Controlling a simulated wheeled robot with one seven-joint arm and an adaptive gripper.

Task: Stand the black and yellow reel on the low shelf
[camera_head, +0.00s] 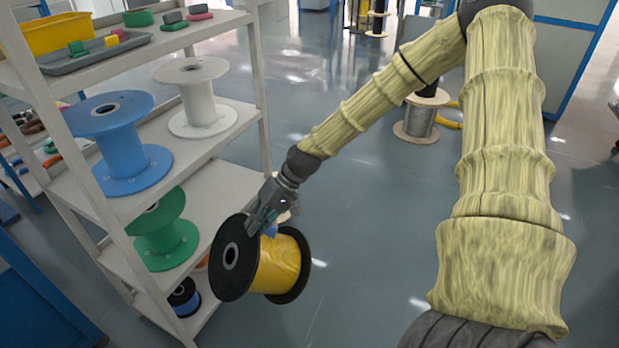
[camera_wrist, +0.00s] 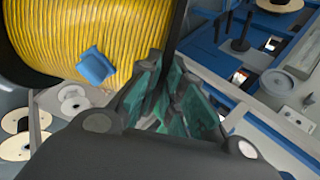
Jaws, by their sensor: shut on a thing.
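The black and yellow reel (camera_head: 278,264) has black flanges and a yellow winding, with a small blue patch on the winding. It hangs tilted in the air in front of the shelf unit, its axis roughly sideways. My gripper (camera_head: 252,226) is shut on the near-left black flange at its upper edge. In the wrist view the yellow winding (camera_wrist: 110,35) fills the upper left, and the gripper's fingers (camera_wrist: 170,95) close on a black flange edge. The low shelf (camera_head: 208,306) is at the bottom of the unit, partly hidden behind the reel and a post.
A blue reel (camera_head: 118,140) and a white reel (camera_head: 197,95) stand on the middle shelf. A green reel (camera_head: 168,240) stands below them, and a small black and blue reel (camera_head: 184,298) sits lower. Shelf posts (camera_head: 262,90) bound the opening.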

